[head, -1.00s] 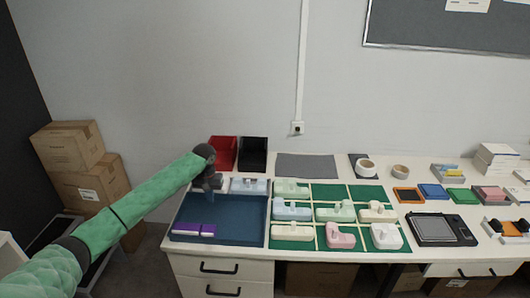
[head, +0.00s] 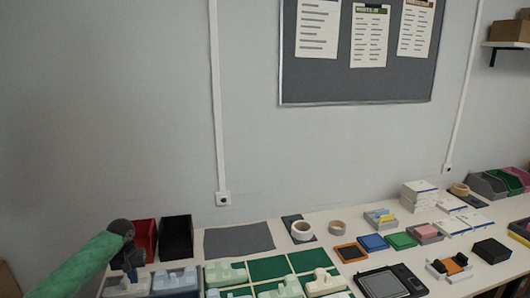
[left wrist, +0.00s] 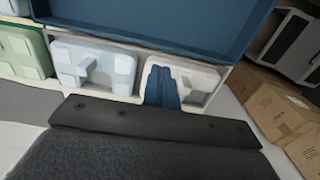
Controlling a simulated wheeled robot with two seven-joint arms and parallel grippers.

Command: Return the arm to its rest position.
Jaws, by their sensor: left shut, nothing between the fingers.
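My left arm, in a green sleeve, comes in at the lower left of the head view. Its gripper (head: 132,272) points down over the left end of the table, in front of the red bin (head: 146,240). My right gripper is in neither view.
A black bin (head: 176,238) stands beside the red one. The green mat (head: 268,268) carries several pale blocks. Tape rolls (head: 302,230), card holders and a black tablet-like device (head: 382,284) fill the right. Cardboard boxes (left wrist: 268,100) stand beside the table in the left wrist view.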

